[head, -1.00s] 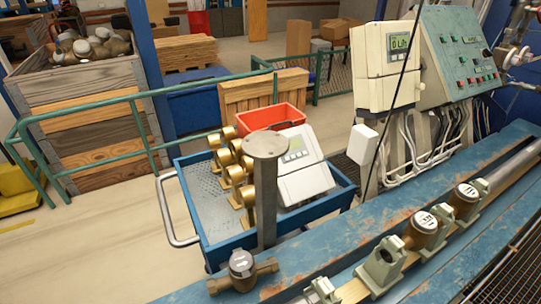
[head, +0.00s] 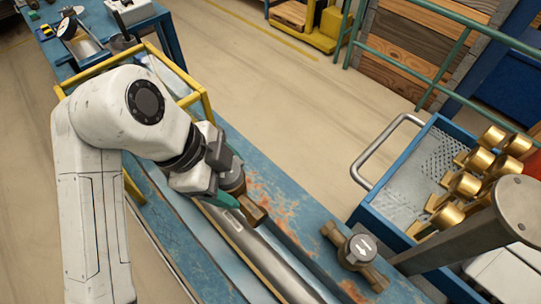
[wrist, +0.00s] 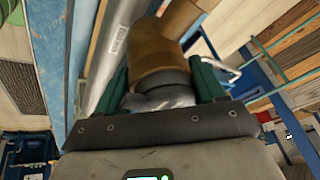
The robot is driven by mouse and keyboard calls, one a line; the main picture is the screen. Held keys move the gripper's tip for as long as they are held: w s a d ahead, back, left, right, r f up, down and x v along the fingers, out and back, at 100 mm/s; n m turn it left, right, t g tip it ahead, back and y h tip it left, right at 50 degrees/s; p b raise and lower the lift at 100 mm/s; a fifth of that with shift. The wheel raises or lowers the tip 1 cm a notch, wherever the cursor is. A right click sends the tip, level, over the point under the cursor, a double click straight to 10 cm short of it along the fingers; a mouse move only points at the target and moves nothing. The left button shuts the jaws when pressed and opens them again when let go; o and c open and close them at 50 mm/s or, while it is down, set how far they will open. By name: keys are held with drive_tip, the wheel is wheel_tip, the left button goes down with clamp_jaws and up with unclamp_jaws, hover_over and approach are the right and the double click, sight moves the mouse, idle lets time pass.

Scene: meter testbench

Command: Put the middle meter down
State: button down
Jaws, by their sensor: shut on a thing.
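My gripper (head: 222,190) is shut on a bronze water meter (head: 256,213) over the blue bench, beside the long metal pipe. The jaws hide much of this meter in the head view. In the wrist view the meter (wrist: 165,45) sits between the two green fingers of my gripper (wrist: 162,88), with a dark grey ring towards my palm. I cannot tell whether its underside touches the bench.
The rusty blue bench (head: 290,232) has free surface between the two meters. A metal post (head: 470,240) with a round top stands at right. Beyond it is a blue trolley (head: 365,213) with several brass parts. A yellow rail (head: 185,75) runs behind my arm.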

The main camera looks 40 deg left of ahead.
drive_tip(key=w+a+f, duration=0.1)
drive_tip(key=w+f, duration=0.2)
drive_tip(key=w+a+f, duration=0.1)
drive_tip(key=w+f, duration=0.3)
drive_tip(key=w+a+f+p, duration=0.1)
drive_tip(key=w+f, duration=0.3)
drive_tip(key=shift+w+a, duration=0.1)
drive_tip(key=shift+f, duration=0.4)
drive_tip(key=shift+f, duration=0.2)
drive_tip(key=shift+c, duration=0.5)
unclamp_jaws()
